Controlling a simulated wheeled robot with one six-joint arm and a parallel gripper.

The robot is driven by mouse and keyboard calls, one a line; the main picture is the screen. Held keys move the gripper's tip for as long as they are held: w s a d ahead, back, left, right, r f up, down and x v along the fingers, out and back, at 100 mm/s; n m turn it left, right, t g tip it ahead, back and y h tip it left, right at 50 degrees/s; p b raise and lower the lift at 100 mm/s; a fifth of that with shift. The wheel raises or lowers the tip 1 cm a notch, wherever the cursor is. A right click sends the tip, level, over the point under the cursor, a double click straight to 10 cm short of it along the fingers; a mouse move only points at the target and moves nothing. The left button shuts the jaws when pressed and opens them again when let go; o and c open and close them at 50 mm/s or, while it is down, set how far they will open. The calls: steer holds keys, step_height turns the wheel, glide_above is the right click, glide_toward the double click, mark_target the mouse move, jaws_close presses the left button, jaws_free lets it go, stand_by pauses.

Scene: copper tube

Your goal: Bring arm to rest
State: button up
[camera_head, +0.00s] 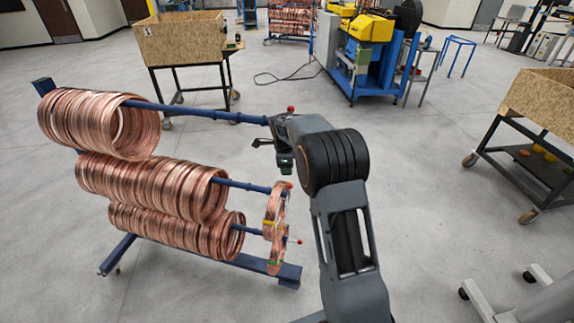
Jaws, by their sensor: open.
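My arm rises from the lower right and bends left at a black joint. My gripper (272,153) is small and dark here, below the grey wrist, near the free end of the rack's top blue bar (200,112). It is open, and I see nothing in it. The rack's blue bars hold large copper tube coils: a top bundle (95,122), a middle bundle (150,186) and a lower bundle (175,230). Thin copper coils with coloured ties (277,208) hang at the ends of the lower bars, below my gripper and apart from it.
The rack's blue base (250,266) stands on grey floor. A wooden crate on a cart (180,38) is behind it. A blue and yellow machine (370,55) stands at the back. Another crate cart (540,100) is at the right. The floor between is mostly free.

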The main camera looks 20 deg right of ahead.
stand_by(0.3)
steer(key=s+a+r+n+t, duration=0.1)
steer(key=s+a+r+n, duration=0.1)
steer(key=s+n, duration=0.5)
steer(key=s+a+r+n+t+y, duration=0.1)
steer(key=s+r+n, duration=0.4)
steer(key=s, duration=0.8)
steer(key=s+a+r+n+t, duration=0.1)
steer(key=s+a+r+n, duration=0.2)
steer(key=s+n, duration=0.7)
steer(key=shift+s+a+r+n, duration=0.35)
steer(key=shift+s+r, duration=0.1)
steer(key=shift+r, duration=0.15)
steer(key=shift+c, duration=0.7)
steer(key=shift+a, duration=0.1)
